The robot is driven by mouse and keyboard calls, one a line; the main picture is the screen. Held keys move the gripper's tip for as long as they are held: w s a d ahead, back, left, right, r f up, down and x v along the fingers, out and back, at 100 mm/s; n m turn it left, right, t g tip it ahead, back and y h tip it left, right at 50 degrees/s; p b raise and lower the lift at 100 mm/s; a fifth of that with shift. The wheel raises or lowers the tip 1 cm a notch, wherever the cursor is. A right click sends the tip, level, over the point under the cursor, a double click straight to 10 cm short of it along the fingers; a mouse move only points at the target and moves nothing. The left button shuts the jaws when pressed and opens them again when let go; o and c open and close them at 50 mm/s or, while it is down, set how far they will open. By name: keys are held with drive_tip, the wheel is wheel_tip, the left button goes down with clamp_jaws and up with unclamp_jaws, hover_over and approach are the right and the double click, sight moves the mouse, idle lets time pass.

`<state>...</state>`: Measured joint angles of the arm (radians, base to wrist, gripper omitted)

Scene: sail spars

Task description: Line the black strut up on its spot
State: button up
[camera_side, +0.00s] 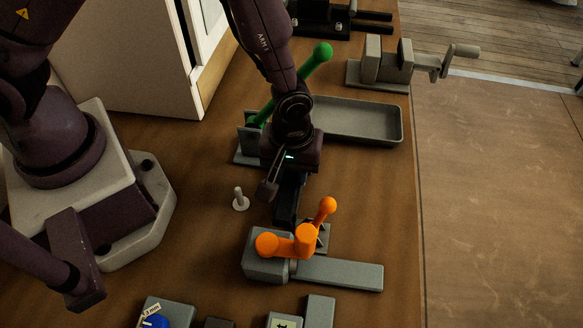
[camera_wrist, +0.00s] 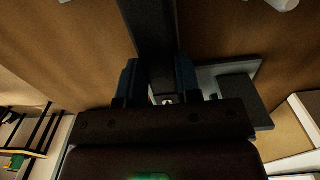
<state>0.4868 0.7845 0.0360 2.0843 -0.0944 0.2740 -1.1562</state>
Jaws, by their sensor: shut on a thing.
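My gripper (camera_side: 290,182) is shut on the black strut (camera_side: 284,214) near the middle of the bench, and points downward. In the wrist view the strut (camera_wrist: 150,28) runs as a long dark bar between the two dark blue fingers of my gripper (camera_wrist: 158,78) and off the top edge. In the side view the strut's lower part is just behind a grey fixture (camera_side: 340,273) with an orange lever clamp (camera_side: 305,240). I cannot tell whether it touches the fixture. The strut's spot is not clearly identifiable.
A green ball-ended rod (camera_side: 318,56) leans in a grey holder (camera_side: 246,152) behind my gripper. A grey tray (camera_side: 358,120) and a crank vise (camera_side: 387,62) stand at the back right. A small pale peg (camera_side: 240,199) stands left.

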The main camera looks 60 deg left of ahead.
drive_tip(key=shift+w+a, duration=1.15)
drive_tip(key=shift+s, duration=0.25)
drive_tip(key=o, duration=0.9)
drive_tip(key=shift+s+f, duration=0.1)
drive_tip(key=shift+c, duration=0.5)
